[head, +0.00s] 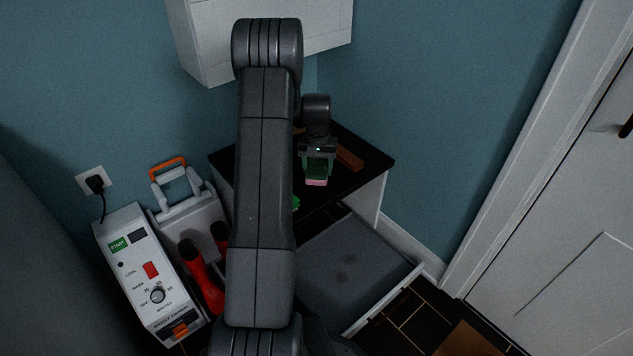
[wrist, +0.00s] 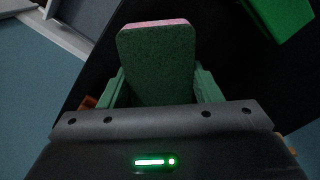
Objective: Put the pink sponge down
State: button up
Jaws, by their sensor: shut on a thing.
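The pink sponge (head: 316,181) has a dark green scouring face, and its pink side shows at the lower edge in the head view. In the wrist view the sponge (wrist: 158,62) stands out between the green fingers, green face toward the camera with a thin pink edge at the top. My gripper (head: 317,165) is shut on the sponge, over the black top of a small cabinet (head: 375,160). I cannot tell whether the sponge touches the top.
A brown block (head: 349,158) lies on the cabinet top beside my gripper. A green object (head: 296,203) lies near the front edge, partly hidden by my arm. An open grey-bottomed drawer (head: 350,265) juts out below. A white wall cabinet (head: 325,22) hangs above.

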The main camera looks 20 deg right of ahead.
aim_at(318, 167)
jog(key=shift+f+b, duration=0.65)
jog(key=shift+f, duration=1.7)
jog(key=shift+f, duration=0.15)
jog(key=o, duration=1.3)
notch_tip(318, 167, up, 12)
jog(key=p, duration=0.3)
jog(key=shift+r, duration=0.2)
jog(key=shift+f, duration=0.15)
